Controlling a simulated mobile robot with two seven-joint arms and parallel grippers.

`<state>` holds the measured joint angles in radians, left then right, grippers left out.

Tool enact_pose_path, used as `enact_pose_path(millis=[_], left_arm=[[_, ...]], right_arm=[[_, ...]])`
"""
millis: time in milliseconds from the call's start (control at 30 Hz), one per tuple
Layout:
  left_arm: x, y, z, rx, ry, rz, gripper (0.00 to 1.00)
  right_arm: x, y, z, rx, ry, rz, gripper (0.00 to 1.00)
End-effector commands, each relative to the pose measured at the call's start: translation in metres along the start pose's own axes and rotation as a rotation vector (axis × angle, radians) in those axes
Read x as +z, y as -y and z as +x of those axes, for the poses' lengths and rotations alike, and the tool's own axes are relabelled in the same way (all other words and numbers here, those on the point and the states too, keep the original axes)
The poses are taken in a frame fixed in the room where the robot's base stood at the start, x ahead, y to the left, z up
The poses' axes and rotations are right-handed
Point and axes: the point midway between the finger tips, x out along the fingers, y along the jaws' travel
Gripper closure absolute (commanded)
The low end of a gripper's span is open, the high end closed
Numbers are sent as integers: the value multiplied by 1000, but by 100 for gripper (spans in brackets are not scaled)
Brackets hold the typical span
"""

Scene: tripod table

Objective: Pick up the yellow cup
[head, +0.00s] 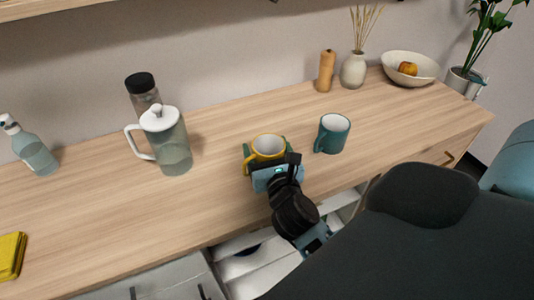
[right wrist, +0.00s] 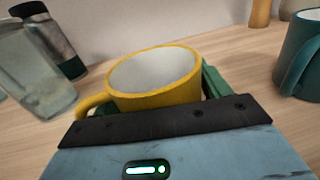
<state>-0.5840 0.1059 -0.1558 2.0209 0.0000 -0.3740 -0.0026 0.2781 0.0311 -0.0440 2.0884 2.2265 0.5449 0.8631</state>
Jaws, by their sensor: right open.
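The yellow cup (head: 268,148) stands upright on the wooden counter (head: 215,205), with its handle on the left. It also shows in the right wrist view (right wrist: 155,95), where its white inside looks empty. My right gripper (head: 265,152) is open at the cup, with green fingers to either side of it. In the right wrist view, one green finger shows by the cup's right side and a little green shows on its left, behind the handle. The cup's lower part is hidden by the gripper body, so I cannot tell whether the fingers touch it. My left gripper is not in view.
A teal mug (head: 332,134) stands close to the right. A lidded pitcher (head: 168,145), a dark-capped jar (head: 141,92) and a bottle (head: 35,153) stand left. A wooden mill (head: 326,72), vase (head: 353,70) and bowl (head: 423,70) are at the back right. The front-left counter is mostly clear.

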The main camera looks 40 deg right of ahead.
Motion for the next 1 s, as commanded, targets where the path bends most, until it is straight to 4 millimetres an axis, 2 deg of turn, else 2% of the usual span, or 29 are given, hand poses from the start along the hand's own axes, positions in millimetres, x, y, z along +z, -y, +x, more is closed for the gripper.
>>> enact_pose_path(millis=[133, 433, 733, 867, 1000], left_arm=[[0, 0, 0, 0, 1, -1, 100], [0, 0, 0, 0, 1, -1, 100], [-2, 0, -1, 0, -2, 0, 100], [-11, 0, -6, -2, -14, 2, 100], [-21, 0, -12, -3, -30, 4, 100]], right_arm=[[0, 0, 0, 0, 0, 0, 25], [0, 0, 0, 0, 0, 0, 64], [6, 0, 0, 1, 4, 1, 65], [25, 0, 0, 1, 8, 2, 65], [54, 0, 0, 1, 11, 4, 65]])
